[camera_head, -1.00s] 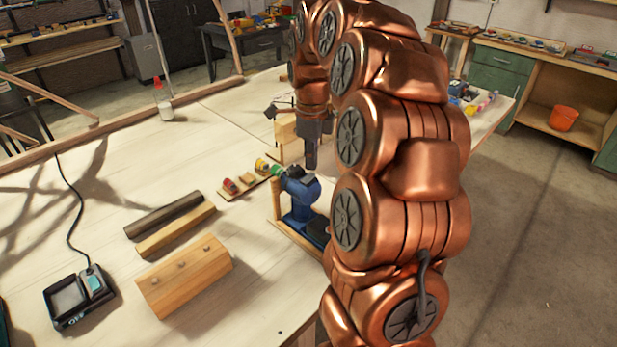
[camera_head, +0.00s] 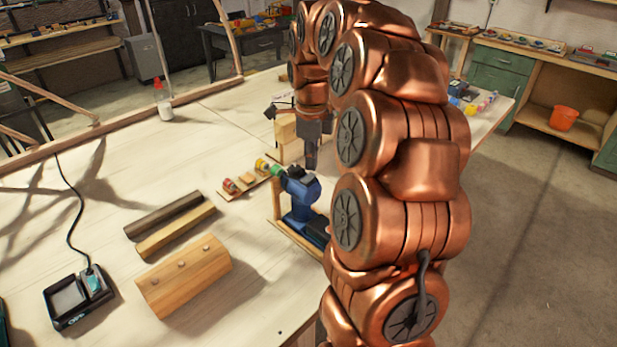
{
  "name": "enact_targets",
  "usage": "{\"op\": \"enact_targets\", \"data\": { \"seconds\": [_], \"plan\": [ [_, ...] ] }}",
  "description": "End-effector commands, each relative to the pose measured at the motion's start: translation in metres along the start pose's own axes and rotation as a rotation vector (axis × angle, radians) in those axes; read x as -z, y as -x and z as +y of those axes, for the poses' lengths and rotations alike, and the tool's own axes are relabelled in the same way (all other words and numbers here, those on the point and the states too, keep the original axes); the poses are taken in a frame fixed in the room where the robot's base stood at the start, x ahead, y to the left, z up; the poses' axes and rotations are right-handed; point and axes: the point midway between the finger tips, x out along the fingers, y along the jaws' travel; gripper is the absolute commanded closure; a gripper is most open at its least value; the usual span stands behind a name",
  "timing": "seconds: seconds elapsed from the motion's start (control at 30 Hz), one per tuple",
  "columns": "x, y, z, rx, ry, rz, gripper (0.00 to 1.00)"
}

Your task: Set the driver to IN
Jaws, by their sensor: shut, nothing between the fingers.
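The blue driver (camera_head: 301,194) stands upright in a light wooden holder (camera_head: 277,199) near the table's right edge. Its black top faces up and a green collar (camera_head: 277,170) points left. Its direction switch is too small to make out. My gripper (camera_head: 311,166) points down, shut and empty, just above and behind the driver's top right. I cannot tell whether the fingertips touch it. My copper arm hides the table to the right of the driver.
Left of the driver lies a thin board with small coloured pieces (camera_head: 230,186). Dark and light wood strips (camera_head: 172,220) and a pegged block (camera_head: 184,275) lie nearer. A charger (camera_head: 78,297) with a cable sits at front left. Wooden blocks (camera_head: 288,138) stand behind my gripper. The table's left middle is clear.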

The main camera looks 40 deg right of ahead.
Motion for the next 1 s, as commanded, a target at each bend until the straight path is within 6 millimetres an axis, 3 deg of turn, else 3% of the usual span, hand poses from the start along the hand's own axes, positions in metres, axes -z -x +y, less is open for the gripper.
{"op": "enact_targets", "data": {
  "seconds": [1.0],
  "plan": [
    [0.0,-0.013,0.0,0.0,0.0,0.0,1.0]
  ]
}}
